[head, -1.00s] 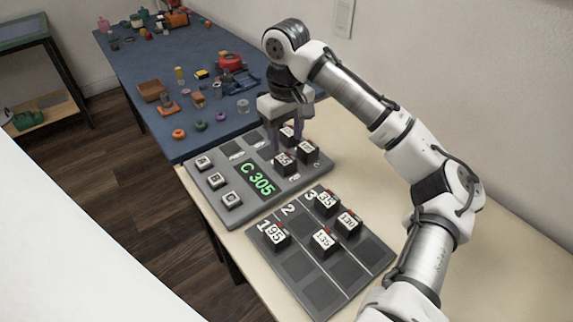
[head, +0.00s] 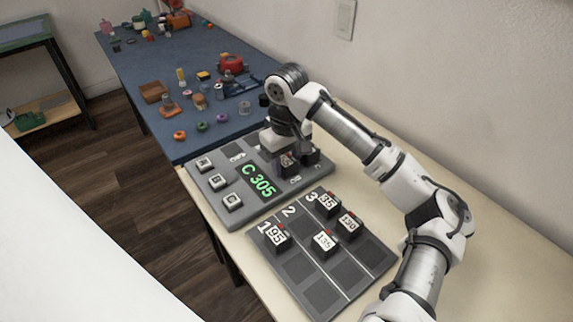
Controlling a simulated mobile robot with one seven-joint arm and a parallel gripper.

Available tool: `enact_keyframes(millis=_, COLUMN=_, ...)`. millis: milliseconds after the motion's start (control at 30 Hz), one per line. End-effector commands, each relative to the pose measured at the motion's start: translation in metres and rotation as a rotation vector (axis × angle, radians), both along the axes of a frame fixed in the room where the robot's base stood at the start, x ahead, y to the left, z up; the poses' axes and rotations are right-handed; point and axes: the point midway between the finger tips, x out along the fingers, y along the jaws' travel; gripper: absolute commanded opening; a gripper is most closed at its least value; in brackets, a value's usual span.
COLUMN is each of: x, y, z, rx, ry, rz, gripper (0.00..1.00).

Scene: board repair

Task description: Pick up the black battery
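Black batteries with white number labels stand on two grey boards. On the board with the green "C 305" display (head: 258,180), one black battery (head: 287,161) is under and between my gripper's fingers, partly hidden. My gripper (head: 286,155) points down, low over these batteries. Its fingertips are mostly hidden, so I cannot tell whether it grips. On the nearer numbered board (head: 296,270) stand batteries marked 95 (head: 275,237), 135 (head: 324,243), 35 (head: 327,204) and one more (head: 348,225).
The blue mat (head: 170,110) behind holds several small items, including a red round object (head: 231,63). A wall runs along the right. The pale tabletop (head: 480,270) at right is clear.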

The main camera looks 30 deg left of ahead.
Motion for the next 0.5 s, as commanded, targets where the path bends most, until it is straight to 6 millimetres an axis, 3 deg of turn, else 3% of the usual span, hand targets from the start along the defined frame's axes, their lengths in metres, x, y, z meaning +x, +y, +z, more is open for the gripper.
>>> enact_keyframes(millis=33, x=0.0, y=0.0001, z=0.0002, rx=0.0, ry=0.0, rz=0.0, gripper=0.35)
enact_keyframes(millis=200, x=0.0, y=0.0001, z=0.0003, rx=0.0, ry=0.0, rz=0.0, gripper=0.13)
enact_keyframes(millis=500, x=0.0001, y=0.0003, z=0.0029, rx=0.001, ry=0.0, rz=0.0, gripper=0.13)
